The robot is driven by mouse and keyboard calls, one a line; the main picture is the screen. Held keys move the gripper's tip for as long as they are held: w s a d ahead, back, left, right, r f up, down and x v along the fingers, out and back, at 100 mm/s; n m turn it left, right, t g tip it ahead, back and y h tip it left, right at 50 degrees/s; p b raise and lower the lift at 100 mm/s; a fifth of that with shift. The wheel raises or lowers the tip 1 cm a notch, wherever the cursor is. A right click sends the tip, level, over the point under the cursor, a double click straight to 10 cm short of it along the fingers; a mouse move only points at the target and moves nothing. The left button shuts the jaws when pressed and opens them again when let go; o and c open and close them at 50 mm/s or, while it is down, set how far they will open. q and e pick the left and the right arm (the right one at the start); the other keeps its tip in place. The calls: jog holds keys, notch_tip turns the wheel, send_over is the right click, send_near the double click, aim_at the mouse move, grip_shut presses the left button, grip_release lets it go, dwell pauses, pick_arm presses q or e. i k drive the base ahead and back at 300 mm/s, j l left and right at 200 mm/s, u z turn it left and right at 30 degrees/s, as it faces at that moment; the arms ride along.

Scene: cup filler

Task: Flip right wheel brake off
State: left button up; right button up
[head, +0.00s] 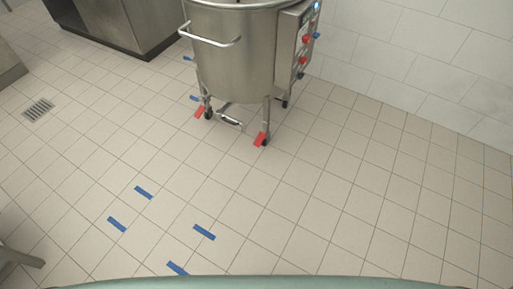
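A steel cup filler (235,60) stands on wheeled legs at the top centre of the head view. Its front right wheel has a red brake pedal (260,139), low against the floor. Its front left wheel has another red brake pedal (199,112). Whether either pedal is pressed down or raised is too small to tell. A control panel with red and blue knobs (305,40) is on the machine's right side. Neither of my grippers shows in this view.
Tiled floor (330,200) is open between me and the machine. Blue tape strips (204,232) mark the floor in front. A white tiled wall (430,60) runs behind on the right. A steel cabinet (120,25) stands back left; a floor drain (38,109) lies left.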

aim_at(261, 137)
jog(key=i+l+u, duration=0.25)
jog(key=i+l, duration=0.15)
jog(key=i+l+u, duration=0.25)
jog(key=i+l, duration=0.15)
jog(key=i+l+u, duration=0.25)
jog(key=l, duration=0.35)
jog(key=i, duration=0.05)
